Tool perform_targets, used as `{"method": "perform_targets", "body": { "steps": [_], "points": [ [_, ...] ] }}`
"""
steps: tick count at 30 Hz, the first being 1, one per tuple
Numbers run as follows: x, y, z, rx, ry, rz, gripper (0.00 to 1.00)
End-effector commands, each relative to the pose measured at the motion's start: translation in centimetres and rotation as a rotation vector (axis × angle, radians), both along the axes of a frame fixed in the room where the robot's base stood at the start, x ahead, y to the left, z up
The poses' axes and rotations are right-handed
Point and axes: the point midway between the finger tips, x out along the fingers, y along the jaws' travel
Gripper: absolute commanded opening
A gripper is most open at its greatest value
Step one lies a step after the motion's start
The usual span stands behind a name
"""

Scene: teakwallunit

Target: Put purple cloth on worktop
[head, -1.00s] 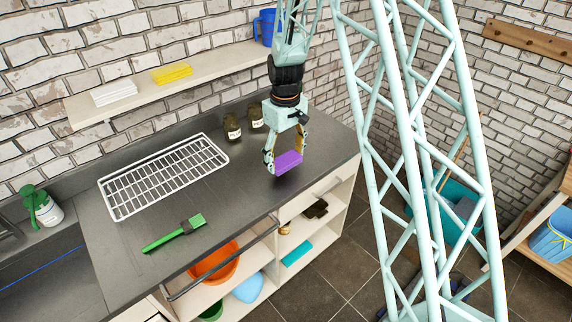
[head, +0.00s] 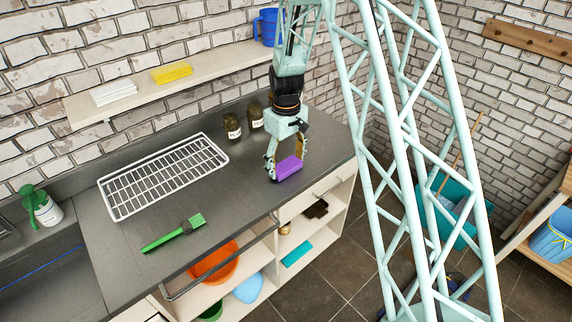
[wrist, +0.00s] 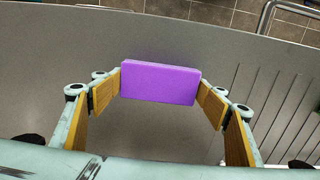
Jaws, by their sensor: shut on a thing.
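The purple cloth (head: 288,168) is a flat folded block. It also shows in the wrist view (wrist: 160,82), held by its two ends between the finger pads. My gripper (head: 285,163) is shut on it, pointing down over the right part of the dark grey worktop (head: 240,190). The cloth is at or very close above the worktop surface; I cannot tell whether it touches.
A white wire rack (head: 163,174) lies left of my gripper. Two dark jars (head: 232,126) stand behind it. A green brush (head: 174,234) lies near the front edge. A shelf (head: 180,78) holds yellow and white cloths and a blue mug (head: 265,27). Worktop around the cloth is clear.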

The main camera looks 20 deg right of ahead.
Motion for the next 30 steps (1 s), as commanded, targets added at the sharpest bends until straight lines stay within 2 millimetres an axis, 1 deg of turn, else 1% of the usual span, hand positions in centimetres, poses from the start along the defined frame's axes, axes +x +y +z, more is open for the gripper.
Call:
{"method": "perform_targets", "body": {
  "steps": [3,4,8,9,23,26,30],
  "points": [
    [0.0,0.0,-0.3,0.0,0.0,0.0,0.59],
    [0.0,0.0,-0.3,0.0,0.0,0.0,0.68],
    [0.0,0.0,-0.2,0.0,0.0,0.0,0.8],
    [0.0,0.0,-0.2,0.0,0.0,0.0,0.81],
    [0.0,0.0,0.0,0.0,0.0,0.0,0.81],
    [0.0,0.0,0.5,0.0,-0.001,0.0,0.81],
    [0.1,0.0,1.7,0.0,-0.003,0.0,0.81]
  ]
}}
